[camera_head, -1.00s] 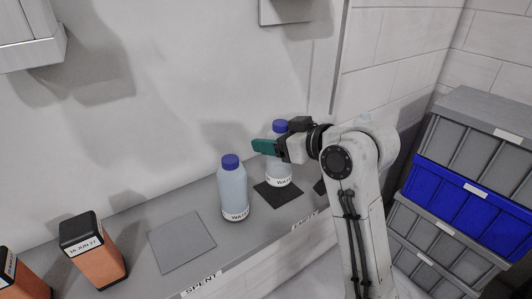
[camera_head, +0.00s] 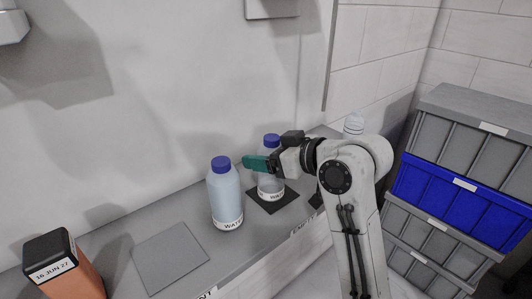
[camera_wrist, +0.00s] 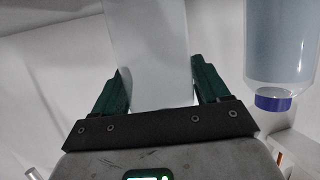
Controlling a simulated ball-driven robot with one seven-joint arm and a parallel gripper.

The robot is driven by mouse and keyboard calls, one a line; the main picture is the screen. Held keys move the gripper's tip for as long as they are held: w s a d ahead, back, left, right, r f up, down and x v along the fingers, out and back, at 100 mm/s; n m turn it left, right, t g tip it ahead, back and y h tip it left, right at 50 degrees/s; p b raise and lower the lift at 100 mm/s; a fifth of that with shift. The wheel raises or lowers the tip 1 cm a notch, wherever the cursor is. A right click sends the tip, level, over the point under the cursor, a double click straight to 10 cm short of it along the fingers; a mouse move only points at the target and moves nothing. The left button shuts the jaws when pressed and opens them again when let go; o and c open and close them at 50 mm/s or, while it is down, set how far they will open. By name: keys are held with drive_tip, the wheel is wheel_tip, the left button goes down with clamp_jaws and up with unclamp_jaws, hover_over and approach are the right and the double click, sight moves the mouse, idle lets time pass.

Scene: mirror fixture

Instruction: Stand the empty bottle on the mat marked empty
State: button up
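A clear, uncoloured bottle (camera_head: 271,187) with a blue cap and a water label is upright over the dark mat (camera_head: 286,204), with its base at or just above it; contact is unclear. The word "EMPTY" (camera_head: 303,226) is on the shelf edge in front. My gripper (camera_head: 257,163) reaches the bottle from the right, below the cap. In the wrist view my two green fingers (camera_wrist: 158,85) flank the clear body (camera_wrist: 148,45) closely, apparently gripping it. Its capped end is hidden there. A blue-tinted bottle (camera_head: 225,195) with a blue cap stands to the left; it also shows in the wrist view (camera_wrist: 280,45).
A light grey mat (camera_head: 170,258) lies left on the shelf, clear. An orange box (camera_head: 72,280) with a black top stands at the far left. A clear ribbed object (camera_head: 353,124) is behind my arm. Stacked grey and blue crates (camera_head: 445,190) are on the right.

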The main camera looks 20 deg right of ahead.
drive_tip(key=o, duration=0.3)
drive_tip(key=shift+s+r, duration=0.1)
drive_tip(key=shift+r, duration=0.1)
drive_tip(key=v, duration=1.1)
drive_tip(key=shift+s+d+b, duration=0.25)
drive_tip(key=shift+s+b, duration=0.1)
drive_tip(key=shift+b, duration=0.1)
drive_tip(key=shift+r, duration=0.1)
